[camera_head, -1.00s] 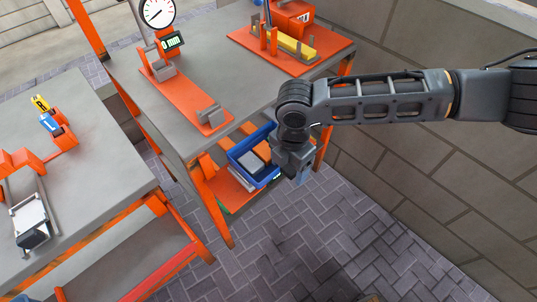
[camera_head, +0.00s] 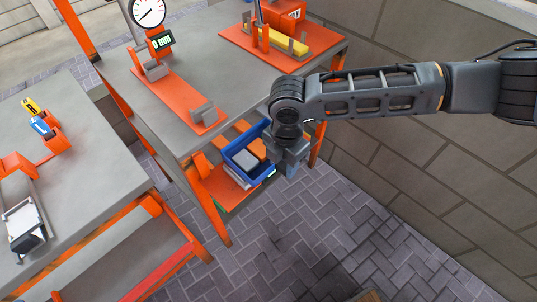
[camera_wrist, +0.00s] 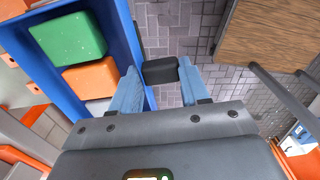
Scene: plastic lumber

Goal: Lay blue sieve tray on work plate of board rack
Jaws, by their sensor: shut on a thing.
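The blue sieve tray (camera_head: 236,172) is at the orange lower shelf under the middle table, with a grey and an orange block in it. In the wrist view its blue wall (camera_wrist: 122,30) is on the left, with a green and an orange block inside. My gripper (camera_head: 291,163) is at the tray's right side. In the wrist view its pale blue fingers (camera_wrist: 161,84) are shut on a dark block-like piece (camera_wrist: 161,71) beside the tray's wall; it looks like a handle of the tray, but the join is unclear. I cannot tell which surface is the board rack's work plate.
The middle grey table (camera_head: 185,100) bears an orange plate with a dial gauge (camera_head: 149,12) and an orange plate with a yellow bar (camera_head: 290,40). Another grey table (camera_head: 85,150) stands left. A block wall (camera_head: 430,190) is right. Paved floor (camera_head: 320,230) in front is mostly clear.

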